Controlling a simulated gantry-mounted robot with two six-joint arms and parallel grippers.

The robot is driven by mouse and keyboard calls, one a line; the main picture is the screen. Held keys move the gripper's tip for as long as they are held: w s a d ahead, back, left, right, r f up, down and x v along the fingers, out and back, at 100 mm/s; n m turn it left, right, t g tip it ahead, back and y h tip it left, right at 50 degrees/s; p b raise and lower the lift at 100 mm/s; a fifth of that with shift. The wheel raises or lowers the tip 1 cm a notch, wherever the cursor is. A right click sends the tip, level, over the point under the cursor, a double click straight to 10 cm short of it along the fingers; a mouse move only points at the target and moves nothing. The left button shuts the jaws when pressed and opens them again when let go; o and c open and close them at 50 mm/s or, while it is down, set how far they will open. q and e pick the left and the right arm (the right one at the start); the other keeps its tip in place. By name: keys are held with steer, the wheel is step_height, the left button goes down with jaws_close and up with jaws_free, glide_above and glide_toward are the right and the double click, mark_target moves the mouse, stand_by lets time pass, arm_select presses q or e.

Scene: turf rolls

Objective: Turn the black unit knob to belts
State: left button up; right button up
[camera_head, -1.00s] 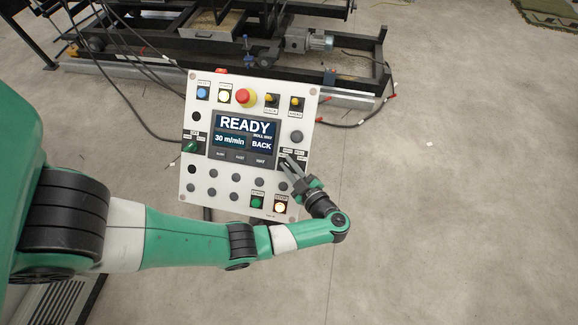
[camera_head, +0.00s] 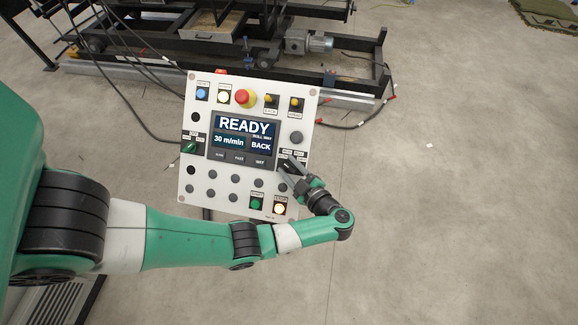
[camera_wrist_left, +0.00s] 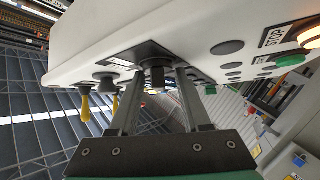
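The control panel (camera_head: 200,160) is white, with a lit screen (camera_head: 244,138) reading READY, 30 m/min and BACK. My left gripper (camera_head: 285,164) is at the right side of the panel, at a black-labelled switch plate (camera_head: 299,154). The gripper covers most of that switch in the head view. In the left wrist view, a black knob (camera_wrist_left: 157,77) stands out from the panel between the two fingers of my left gripper (camera_wrist_left: 158,88). The knob's setting is not readable. My right gripper is not in view.
A red emergency button (camera_head: 245,97) and two yellow-handled switches (camera_head: 270,99) line the panel's top. A green knob (camera_head: 189,147) is on its left. A green button (camera_head: 257,203) and a lit button (camera_head: 280,208) lie below my gripper. Floor right of the panel is clear.

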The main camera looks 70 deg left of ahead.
mark_target(291, 170)
arm_select(q)
steer(key=shift+r, duration=0.1)
steer(key=v, duration=0.5)
steer(key=p+v, duration=0.3)
steer(key=v, duration=0.3)
steer(key=shift+d, duration=0.3)
steer(key=shift+r, duration=0.1)
